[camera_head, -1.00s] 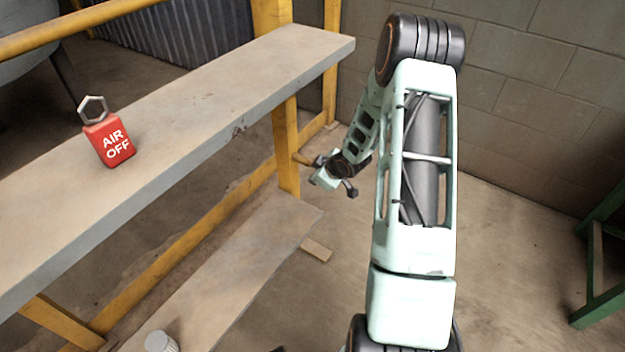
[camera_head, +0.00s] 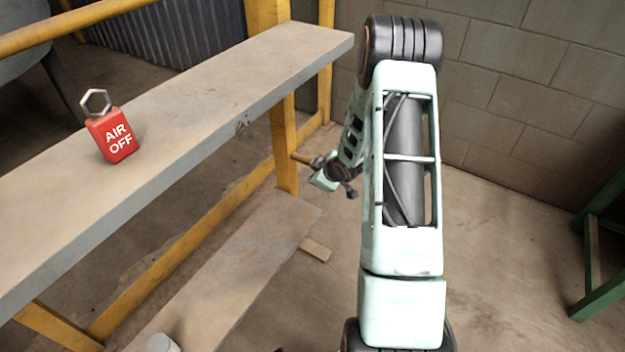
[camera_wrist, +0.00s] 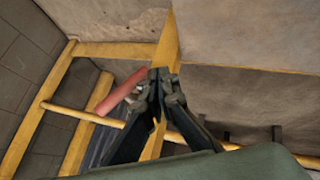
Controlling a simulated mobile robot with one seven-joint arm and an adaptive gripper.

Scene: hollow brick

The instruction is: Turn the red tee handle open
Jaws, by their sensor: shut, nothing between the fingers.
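A red bar, the tee handle (camera_wrist: 122,92), lies at a slant just left of my gripper (camera_wrist: 159,74) in the wrist view. Its upper right end is close beside the fingertips; I cannot tell whether they touch. The fingers are together with nothing between them. In the head view my gripper (camera_head: 336,178) is low beside the yellow bench post, partly behind my arm. I cannot make out the red handle there.
A grey bench top (camera_head: 200,105) on a yellow frame (camera_head: 285,140) carries a red "AIR OFF" tag (camera_head: 115,135). A lower shelf (camera_head: 235,265) is below. A block wall (camera_head: 535,90) stands behind, and a green frame (camera_head: 600,255) at right. Floor between is clear.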

